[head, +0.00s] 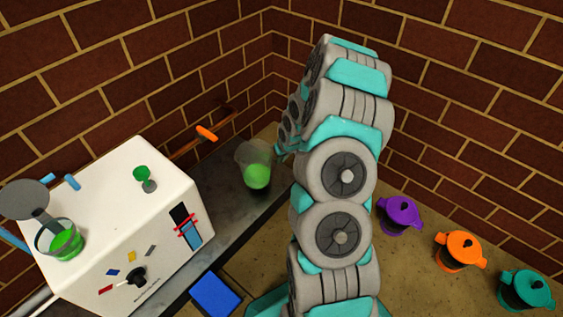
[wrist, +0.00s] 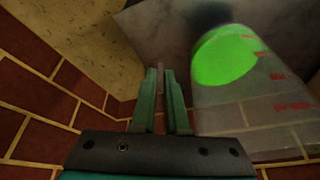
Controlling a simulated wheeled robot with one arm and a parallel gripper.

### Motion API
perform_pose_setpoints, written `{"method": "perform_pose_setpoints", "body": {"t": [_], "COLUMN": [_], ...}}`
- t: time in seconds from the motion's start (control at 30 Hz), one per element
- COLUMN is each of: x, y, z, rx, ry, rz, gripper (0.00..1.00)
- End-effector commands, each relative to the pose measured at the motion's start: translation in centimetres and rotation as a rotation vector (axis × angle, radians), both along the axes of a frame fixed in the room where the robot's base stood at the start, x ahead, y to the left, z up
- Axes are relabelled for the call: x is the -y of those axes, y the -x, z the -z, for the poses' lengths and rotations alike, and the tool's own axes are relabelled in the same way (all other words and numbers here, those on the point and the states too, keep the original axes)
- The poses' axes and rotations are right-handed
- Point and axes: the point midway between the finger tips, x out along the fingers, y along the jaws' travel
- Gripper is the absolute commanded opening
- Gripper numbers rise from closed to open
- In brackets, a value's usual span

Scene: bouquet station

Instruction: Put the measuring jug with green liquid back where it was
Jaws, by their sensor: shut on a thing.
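The clear measuring jug with green liquid (head: 256,168) is over the dark grey counter, left of my arm, in the head view. In the wrist view the jug (wrist: 235,105) fills the right side, with red marks on its wall and bright green liquid inside. My gripper (wrist: 161,72) is right beside the jug, its two teal fingers almost together and shut on it. The gripped part, likely the handle, is hard to make out. In the head view my gripper is mostly hidden behind my arm. I cannot tell whether the jug touches the counter.
A white machine (head: 130,230) stands at the left, with a glass of green liquid (head: 66,242) at its left end and a small green funnel-like piece (head: 142,174) on top. A blue block (head: 215,294) is in front. Purple (head: 399,214), orange (head: 458,250) and teal (head: 526,290) lidded pots stand right. Brick walls close the back.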

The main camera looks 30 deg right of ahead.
Motion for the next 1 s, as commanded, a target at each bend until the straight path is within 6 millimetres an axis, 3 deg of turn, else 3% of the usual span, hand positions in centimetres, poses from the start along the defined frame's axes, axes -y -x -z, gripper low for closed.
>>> {"method": "perform_pose_setpoints", "body": {"t": [0.1, 0.3, 0.6, 0.97, 1.0], "x": [0.7, 1.1, 1.1, 1.1, 1.1], "y": [-1.2, -1.5, -1.5, -1.5, -1.5], "z": [0.0, 0.3, 3.6, 3.9, 3.9], "rx": [0.007, 0.000, -0.001, 0.001, 0.001], "ry": [0.002, 0.001, 0.002, 0.001, 0.001], "rz": [0.001, 0.000, -0.002, -0.001, -0.001], "gripper": [0.00, 0.00, 0.00, 0.00, 0.14]}}
